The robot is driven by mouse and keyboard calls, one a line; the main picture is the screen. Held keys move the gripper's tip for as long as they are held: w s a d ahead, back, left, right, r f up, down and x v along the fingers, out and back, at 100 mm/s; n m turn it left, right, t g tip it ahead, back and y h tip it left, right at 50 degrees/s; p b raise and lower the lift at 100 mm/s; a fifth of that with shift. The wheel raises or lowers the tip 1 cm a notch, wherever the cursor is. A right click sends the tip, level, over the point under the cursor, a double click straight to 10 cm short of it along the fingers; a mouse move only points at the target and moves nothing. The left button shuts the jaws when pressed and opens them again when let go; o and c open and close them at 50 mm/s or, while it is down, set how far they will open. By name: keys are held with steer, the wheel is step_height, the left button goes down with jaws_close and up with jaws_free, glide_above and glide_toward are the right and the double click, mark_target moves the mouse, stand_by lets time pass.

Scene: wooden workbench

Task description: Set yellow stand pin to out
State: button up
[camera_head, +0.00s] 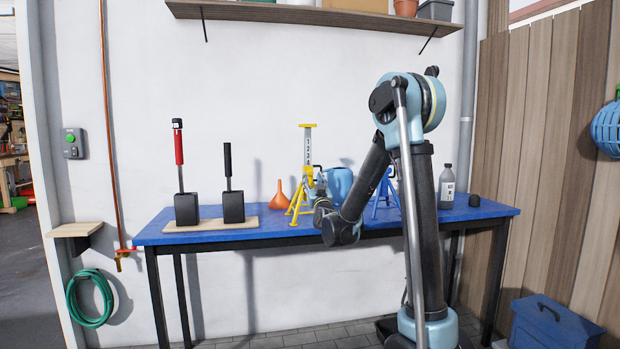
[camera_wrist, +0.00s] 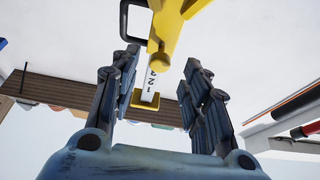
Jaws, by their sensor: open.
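The yellow stand (camera_head: 303,180) stands on the blue workbench (camera_head: 262,232), its column marked with numbers and topped by a yellow saddle. In the wrist view the stand (camera_wrist: 166,38) shows at the top, with its numbered column (camera_wrist: 150,82) between my fingers in the picture. A dark loop handle (camera_wrist: 126,22), perhaps the pin, sticks out left of the stand's yellow head. I cannot tell how far it is inserted. My gripper (camera_wrist: 160,66) is open and empty, its fingers apart on either side of the column. In the head view my gripper (camera_head: 318,184) is beside the stand, partly hidden by my wrist.
A blue container (camera_head: 340,181) and a blue stand (camera_head: 384,190) are to the right. A grey bottle (camera_head: 447,187) is farther right. Two black-based levers (camera_head: 186,207) (camera_head: 233,205) stand on a board at left.

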mark_target(311, 174)
steer(key=shift+x, duration=2.7)
